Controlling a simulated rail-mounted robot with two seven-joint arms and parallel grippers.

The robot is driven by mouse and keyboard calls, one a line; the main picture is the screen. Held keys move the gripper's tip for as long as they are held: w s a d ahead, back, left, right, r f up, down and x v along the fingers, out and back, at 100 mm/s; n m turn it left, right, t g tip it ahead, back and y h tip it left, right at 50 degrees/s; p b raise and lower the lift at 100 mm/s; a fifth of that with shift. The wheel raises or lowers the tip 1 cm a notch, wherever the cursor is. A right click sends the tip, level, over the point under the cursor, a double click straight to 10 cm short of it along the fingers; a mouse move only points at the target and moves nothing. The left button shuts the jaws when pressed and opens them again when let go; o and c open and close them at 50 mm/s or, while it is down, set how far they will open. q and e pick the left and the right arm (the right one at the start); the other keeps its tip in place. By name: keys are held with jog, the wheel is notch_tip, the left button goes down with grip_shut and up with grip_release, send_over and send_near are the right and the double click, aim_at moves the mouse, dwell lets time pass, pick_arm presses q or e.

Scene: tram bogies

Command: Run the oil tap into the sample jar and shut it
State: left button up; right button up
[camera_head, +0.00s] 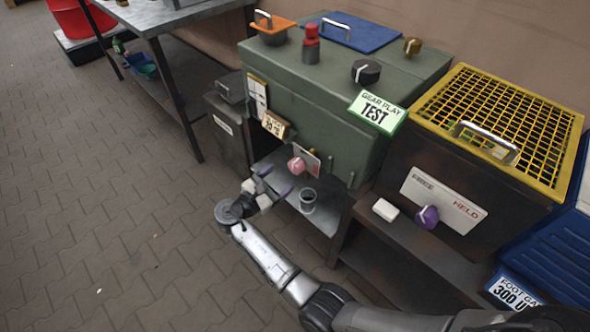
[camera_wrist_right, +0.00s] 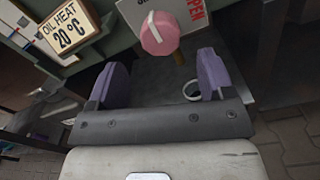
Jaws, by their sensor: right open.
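The oil tap has a pink faceted knob (camera_head: 297,165) with a white bar on top, on the front of the green gearbox case (camera_head: 335,125). In the right wrist view the knob (camera_wrist_right: 159,36) is ahead of the fingers, with a short brass piece beside it. The sample jar (camera_head: 307,201), a small grey cup, stands on the shelf below the tap. Its rim (camera_wrist_right: 191,92) shows in the wrist view, partly hidden by a finger. My right gripper (camera_head: 276,182) is open and empty, its purple-padded fingers apart, just short of the knob. My left gripper is not in view.
A card with red OPEN lettering (camera_wrist_right: 193,14) is beside the knob. An OIL HEAT 20 °C sign (camera_head: 274,125) hangs at the left. A dark HELD box (camera_head: 400,160) with a purple knob (camera_head: 427,217) and yellow grille stands right. The paved floor is open at left.

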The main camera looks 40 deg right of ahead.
aim_at(293, 169)
jog(key=d+b, duration=0.1)
jog(key=d, duration=0.4)
jog(key=shift+w+d+f+b, duration=0.15)
jog(key=shift+w+b, duration=0.05)
jog(key=shift+b, duration=0.2)
jog(key=shift+w+d, duration=0.15)
jog(key=shift+d, duration=0.7)
jog(key=c, duration=0.9)
jog(key=shift+r+m+p, duration=0.3)
jog(key=shift+m, duration=0.7)
jog(key=shift+f+m+p, duration=0.15)
jog(key=shift+m+p, duration=0.4)
jog(key=shift+m, duration=0.55)
